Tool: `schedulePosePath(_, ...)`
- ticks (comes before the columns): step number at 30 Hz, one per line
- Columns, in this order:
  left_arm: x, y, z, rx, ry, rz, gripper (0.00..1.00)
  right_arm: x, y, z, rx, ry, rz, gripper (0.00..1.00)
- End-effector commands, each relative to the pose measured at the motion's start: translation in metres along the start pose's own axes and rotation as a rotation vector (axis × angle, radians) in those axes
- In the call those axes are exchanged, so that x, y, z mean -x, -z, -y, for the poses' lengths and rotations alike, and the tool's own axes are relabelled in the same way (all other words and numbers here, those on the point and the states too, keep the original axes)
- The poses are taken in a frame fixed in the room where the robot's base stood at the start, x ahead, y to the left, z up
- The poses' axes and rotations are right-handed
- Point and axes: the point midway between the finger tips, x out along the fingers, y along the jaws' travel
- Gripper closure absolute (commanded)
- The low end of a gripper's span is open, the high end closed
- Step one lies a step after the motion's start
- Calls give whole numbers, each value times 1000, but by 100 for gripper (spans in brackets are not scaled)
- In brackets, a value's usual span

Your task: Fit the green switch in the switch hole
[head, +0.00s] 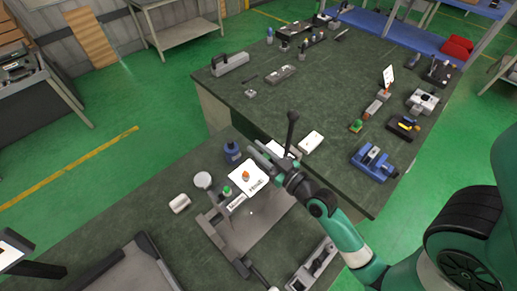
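A small green switch (227,190) shows at the left edge of a white plate (243,186); I cannot tell whether it sits in a hole or stands beside the plate. An orange knob (246,175) is on the plate. The switch hole cannot be made out. My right gripper (262,153) is above and to the right of the plate, apart from the green switch in the picture. Its two grey fingers look spread, with nothing visible between them. My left gripper is not in view.
A grey metal fixture (215,222) surrounds the plate's near side. A blue bottle (232,153), a white round container (203,180) and a white cylinder (180,203) stand left of it. The far table holds a blue vise (374,162) and another green-topped piece (356,126).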

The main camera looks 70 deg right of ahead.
Motion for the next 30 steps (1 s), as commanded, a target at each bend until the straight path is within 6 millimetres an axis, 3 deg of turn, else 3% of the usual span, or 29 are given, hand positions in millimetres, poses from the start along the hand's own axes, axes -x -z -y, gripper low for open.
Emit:
schedulePosePath(1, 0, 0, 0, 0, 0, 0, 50, 0, 0, 0, 0, 0, 0, 72)
schedulePosePath(6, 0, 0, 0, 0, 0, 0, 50, 0, 0, 0, 0, 0, 0, 44)
schedulePosePath(17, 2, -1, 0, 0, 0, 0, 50, 6, -1, 0, -1, -1, 1, 44)
schedulePosePath(20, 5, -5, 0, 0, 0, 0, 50, 20, -3, 0, -1, -1, 2, 44)
schedulePosePath(28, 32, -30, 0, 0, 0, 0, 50, 90, -9, -1, -2, -6, 2, 44)
schedulePosePath(30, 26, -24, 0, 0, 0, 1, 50, 98, -2, -2, -2, -4, 8, 44)
